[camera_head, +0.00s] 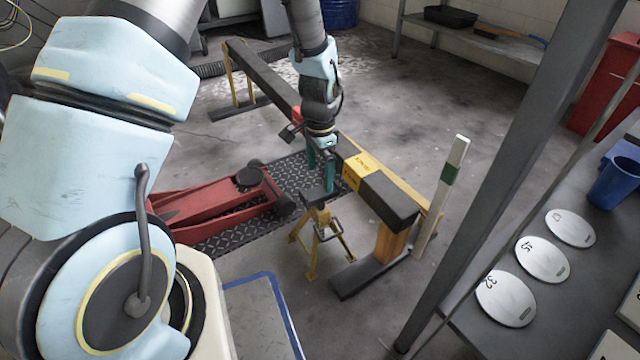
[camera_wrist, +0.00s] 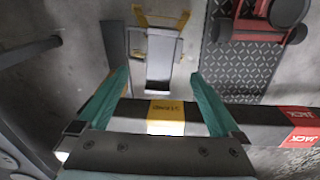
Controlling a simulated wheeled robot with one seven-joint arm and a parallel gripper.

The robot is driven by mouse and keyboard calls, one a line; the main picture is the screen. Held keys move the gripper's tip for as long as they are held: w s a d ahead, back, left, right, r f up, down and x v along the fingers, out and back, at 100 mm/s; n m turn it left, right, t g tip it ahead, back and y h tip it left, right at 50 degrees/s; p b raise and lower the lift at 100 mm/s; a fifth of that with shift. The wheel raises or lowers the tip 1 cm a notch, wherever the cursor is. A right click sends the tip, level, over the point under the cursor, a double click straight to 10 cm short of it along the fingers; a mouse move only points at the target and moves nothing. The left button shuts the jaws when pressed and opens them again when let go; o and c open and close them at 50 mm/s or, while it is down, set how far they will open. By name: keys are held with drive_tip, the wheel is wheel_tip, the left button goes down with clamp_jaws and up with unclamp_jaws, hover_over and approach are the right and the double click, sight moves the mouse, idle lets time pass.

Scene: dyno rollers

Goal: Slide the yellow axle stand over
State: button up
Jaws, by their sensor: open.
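The yellow axle stand (camera_head: 320,232) stands upright on the floor in front of a long dark beam, its dark flat head on top. In the wrist view its grey head (camera_wrist: 161,50) lies between the lines of my two fingers, with its yellow legs beyond. My gripper (camera_head: 321,176) points down at the stand's head, its teal fingers spread wide and nothing gripped. The wrist view shows the gripper (camera_wrist: 163,78) open. I cannot tell whether a finger touches the head.
The beam (camera_head: 388,200) carries a yellow STAND label (camera_head: 358,170) and, in the wrist view, a red JACK label (camera_wrist: 299,116). A red floor jack (camera_head: 215,205) sits on a black tread plate (camera_head: 262,222) to the left. A white-green post (camera_head: 443,195) stands right. Floor between is bare.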

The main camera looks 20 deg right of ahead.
sight(320, 201)
idle(0.3)
wheel_tip(320, 201, down, 11)
drive_tip(key=b, duration=0.4)
drive_tip(key=shift+r, duration=0.1)
drive_tip(key=shift+c, duration=0.4)
clamp_jaws()
idle(0.5)
